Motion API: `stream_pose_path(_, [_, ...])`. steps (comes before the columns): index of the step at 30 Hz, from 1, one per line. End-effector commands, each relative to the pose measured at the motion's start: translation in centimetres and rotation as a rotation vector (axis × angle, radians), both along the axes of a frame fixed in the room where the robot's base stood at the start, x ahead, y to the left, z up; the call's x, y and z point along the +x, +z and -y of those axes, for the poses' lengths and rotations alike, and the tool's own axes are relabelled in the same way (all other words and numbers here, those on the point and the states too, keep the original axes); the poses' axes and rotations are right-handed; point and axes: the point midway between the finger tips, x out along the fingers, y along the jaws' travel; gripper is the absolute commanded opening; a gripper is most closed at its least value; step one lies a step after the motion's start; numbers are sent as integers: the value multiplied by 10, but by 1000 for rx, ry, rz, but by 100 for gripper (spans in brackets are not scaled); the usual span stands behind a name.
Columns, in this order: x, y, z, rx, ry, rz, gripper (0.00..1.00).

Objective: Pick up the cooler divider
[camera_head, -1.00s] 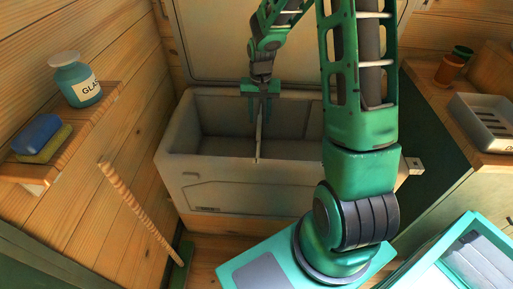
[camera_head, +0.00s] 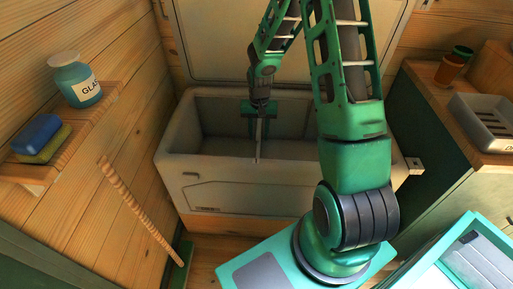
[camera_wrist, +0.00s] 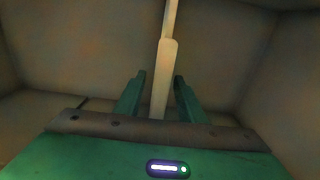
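The cooler (camera_head: 240,176) is an open pale chest with its lid raised against the back wall. The cooler divider (camera_head: 258,140) is a thin upright panel across the middle of its inside. My gripper (camera_head: 258,118) is down inside the cooler at the divider's top. In the wrist view the divider (camera_wrist: 164,80) runs as a narrow pale strip between the two green fingers of my gripper (camera_wrist: 160,92). The fingers stand apart, with a gap visible on each side of the divider. The divider's lower part is hidden by the cooler's front wall.
A shelf (camera_head: 75,130) at left holds a glass jar (camera_head: 76,80), a blue sponge (camera_head: 37,134) and a yellow one. A striped stick (camera_head: 138,210) leans below it. A counter at right holds a grey tray (camera_head: 485,120) and small cups.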

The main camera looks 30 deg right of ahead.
Motion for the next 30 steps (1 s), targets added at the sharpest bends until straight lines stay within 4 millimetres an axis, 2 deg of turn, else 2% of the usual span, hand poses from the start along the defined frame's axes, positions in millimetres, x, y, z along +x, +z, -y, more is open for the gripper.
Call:
stream_pose_path(2, [0, 0, 0, 0, 0, 0, 36])
stream_pose_path(3, [0, 0, 0, 0, 0, 0, 31])
stream_pose_path(7, [0, 0, 0, 0, 0, 0, 0])
stream_pose_path(30, [0, 1, 0, 0, 0, 0, 0])
